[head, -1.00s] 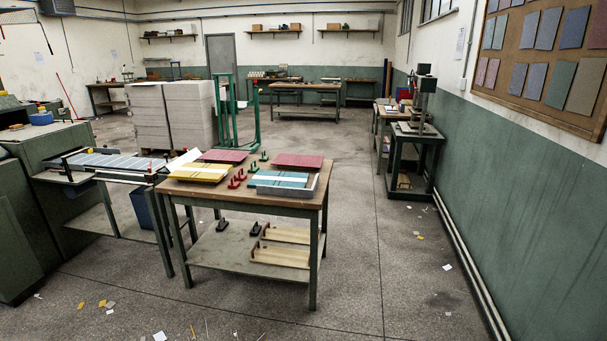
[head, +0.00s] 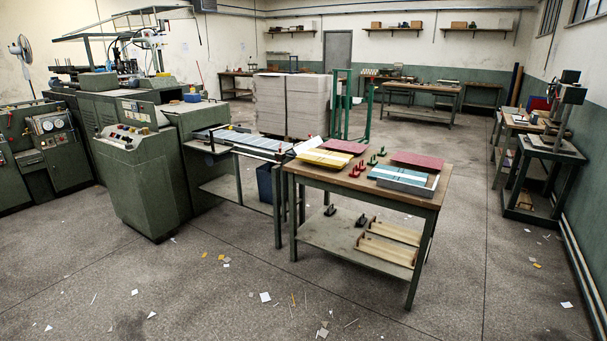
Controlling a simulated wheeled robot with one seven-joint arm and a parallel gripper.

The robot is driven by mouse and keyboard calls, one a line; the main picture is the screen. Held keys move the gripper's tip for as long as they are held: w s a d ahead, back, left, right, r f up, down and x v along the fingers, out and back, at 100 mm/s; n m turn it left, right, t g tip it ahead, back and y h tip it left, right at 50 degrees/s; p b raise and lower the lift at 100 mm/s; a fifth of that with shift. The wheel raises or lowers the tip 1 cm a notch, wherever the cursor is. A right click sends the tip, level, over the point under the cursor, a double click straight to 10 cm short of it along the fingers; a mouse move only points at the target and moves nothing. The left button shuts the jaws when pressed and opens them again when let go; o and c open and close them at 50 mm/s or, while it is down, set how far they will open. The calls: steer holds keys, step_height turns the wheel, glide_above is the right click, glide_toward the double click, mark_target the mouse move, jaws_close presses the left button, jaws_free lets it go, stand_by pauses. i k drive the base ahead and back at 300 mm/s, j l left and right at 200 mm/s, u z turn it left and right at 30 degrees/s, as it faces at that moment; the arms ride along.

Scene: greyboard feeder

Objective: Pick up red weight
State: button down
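Two small red weights (head: 357,170) with upright handles stand on the wooden top of the work table (head: 312,173), near the middle. They sit between the yellow stack (head: 324,158) on the left and the blue stack in a grey tray (head: 402,178) on the right. Two green weights (head: 373,160) of similar shape stand just behind them. My gripper is not in view, so I cannot see whether it is open or shut.
Dark red boards (head: 418,160) lie at the table's back. Its lower shelf (head: 335,230) holds dark weights (head: 331,210) and wooden pieces (head: 386,251). The green machine (head: 140,180) and its feed table (head: 240,140) stand left. The floor in front is open, with paper scraps.

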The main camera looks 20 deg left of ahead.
mark_target(354, 173)
steer(key=u, duration=0.6)
steer(key=i+l+u, duration=0.1)
steer(key=i, duration=0.4)
steer(key=i+l, duration=0.1)
steer(key=i, duration=0.4)
steer(key=i+l+u, duration=0.15)
steer(key=i, duration=0.4)
steer(key=i+l, duration=0.15)
steer(key=i, duration=0.35)
steer(key=i+l+u, duration=0.15)
steer(key=i, duration=0.35)
steer(key=i+l, duration=0.3)
steer(key=i, duration=0.2)
steer(key=i+l+u, duration=0.15)
steer(key=i, duration=0.35)
